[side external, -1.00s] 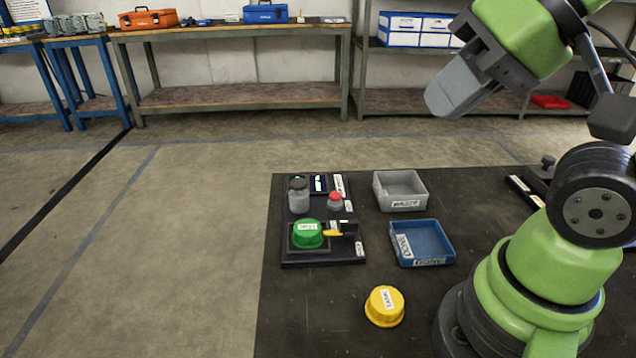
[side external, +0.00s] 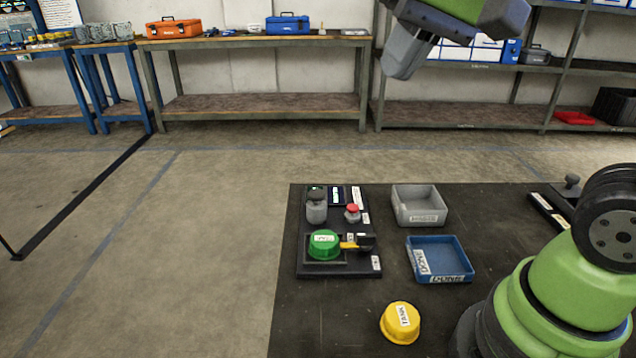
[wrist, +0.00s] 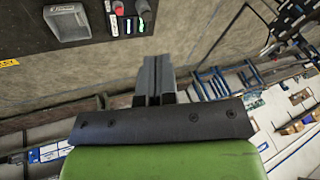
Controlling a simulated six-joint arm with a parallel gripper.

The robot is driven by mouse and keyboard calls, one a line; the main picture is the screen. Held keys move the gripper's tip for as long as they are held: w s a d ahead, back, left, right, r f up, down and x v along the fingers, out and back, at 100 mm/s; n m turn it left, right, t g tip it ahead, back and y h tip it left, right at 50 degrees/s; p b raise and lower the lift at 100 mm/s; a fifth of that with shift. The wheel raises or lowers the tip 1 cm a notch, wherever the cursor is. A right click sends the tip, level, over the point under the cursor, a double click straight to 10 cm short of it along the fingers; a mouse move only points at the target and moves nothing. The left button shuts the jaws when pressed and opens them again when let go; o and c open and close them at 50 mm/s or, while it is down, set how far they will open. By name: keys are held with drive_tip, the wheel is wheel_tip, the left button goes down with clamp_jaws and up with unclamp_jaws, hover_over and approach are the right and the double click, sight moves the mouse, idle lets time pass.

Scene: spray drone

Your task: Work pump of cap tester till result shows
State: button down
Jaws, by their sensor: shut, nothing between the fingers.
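The cap tester (side external: 308,268) is a dark block on the table. A green cap (side external: 324,245) sits in its front bay, with a yellow lever (side external: 350,246) beside it. At its back stand a grey cylinder with a dark top, seemingly the pump (side external: 316,207), a small dark screen (side external: 338,196) with unreadable marks, and a red button (side external: 352,212). The pump (wrist: 143,7) and red button (wrist: 118,8) also show at the wrist view's top edge. My gripper (side external: 400,70) is shut and empty, high above and right of the tester, touching nothing. Its fingers (wrist: 153,68) are together in the wrist view.
A grey tray (side external: 421,217) and a blue DONE tray (side external: 460,277) lie right of the tester. A yellow cap labelled TANK (side external: 401,324) lies in front. A dark fixture (side external: 552,212) is at the right. The table's left and back edges border open floor.

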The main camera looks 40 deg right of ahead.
drive_tip(key=w+d+f+m+g, duration=0.2)
drive_tip(key=w+f, duration=0.1)
drive_tip(key=w, duration=0.7)
drive_tip(key=m+g+h, duration=0.1)
drive_tip(key=m+g, duration=0.1)
drive_tip(key=g, duration=0.1)
hover_over(317, 193)
wheel_tip(317, 193, down, 9)
drive_tip(key=shift+f, duration=0.2)
drive_tip(key=shift+f, duration=0.1)
wheel_tip(317, 193, down, 14)
drive_tip(key=shift+r, duration=0.15)
drive_tip(key=shift+f, duration=1.1)
drive_tip(key=shift+r, duration=0.1)
